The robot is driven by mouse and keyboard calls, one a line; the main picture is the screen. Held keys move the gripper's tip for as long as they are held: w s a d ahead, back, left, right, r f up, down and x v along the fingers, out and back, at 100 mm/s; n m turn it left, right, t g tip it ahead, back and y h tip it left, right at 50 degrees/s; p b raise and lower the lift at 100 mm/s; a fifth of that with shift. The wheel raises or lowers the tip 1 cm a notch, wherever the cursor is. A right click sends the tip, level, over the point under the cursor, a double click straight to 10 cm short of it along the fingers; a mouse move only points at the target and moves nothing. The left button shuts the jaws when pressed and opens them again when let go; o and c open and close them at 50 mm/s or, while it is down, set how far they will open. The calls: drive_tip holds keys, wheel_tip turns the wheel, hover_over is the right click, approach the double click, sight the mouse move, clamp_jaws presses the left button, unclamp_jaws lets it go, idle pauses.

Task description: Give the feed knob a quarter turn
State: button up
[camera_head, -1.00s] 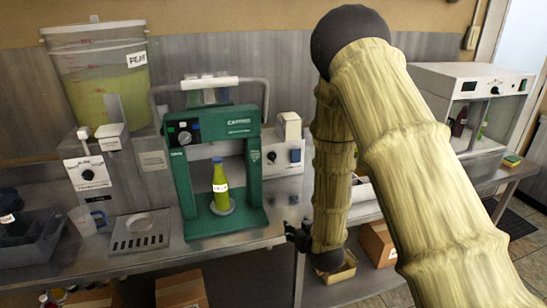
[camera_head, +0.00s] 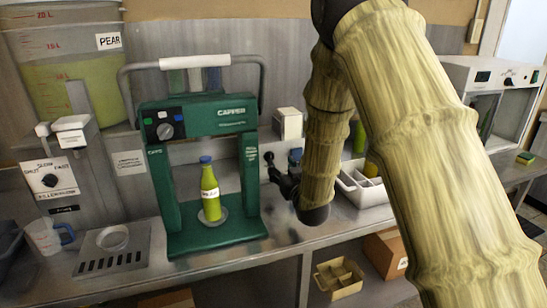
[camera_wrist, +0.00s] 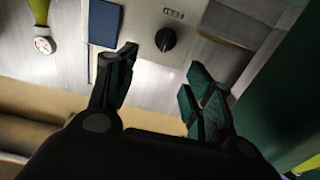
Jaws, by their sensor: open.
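The feed knob (camera_wrist: 166,39) is a small black knob on a grey panel, with a small, hard-to-read label beside it in the wrist view. In the head view its unit stands behind and right of the green capper; my gripper and arm hide most of its front. My gripper (camera_wrist: 160,66) is open and empty, and its two dark fingertips stand apart. In the wrist view the knob lies beyond the tips, roughly in line with the gap, and nothing touches it. In the head view my gripper (camera_head: 277,172) is just right of the capper's right post.
The green capper (camera_head: 222,121) holds a yellow-green bottle (camera_head: 209,190) on its base. A blue patch (camera_wrist: 104,23) sits beside the knob on the panel. A filler with another knob (camera_head: 50,180) stands left.

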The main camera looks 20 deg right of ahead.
sight(271, 154)
drive_tip(key=w, duration=0.3)
drive_tip(key=w+p, duration=0.1)
drive_tip(key=w, duration=0.5)
drive_tip(key=shift+a+p, duration=0.3)
drive_tip(key=shift+a, duration=0.1)
drive_tip(key=c, duration=1)
drive_tip(key=shift+d, duration=0.2)
drive_tip(key=shift+a, duration=0.1)
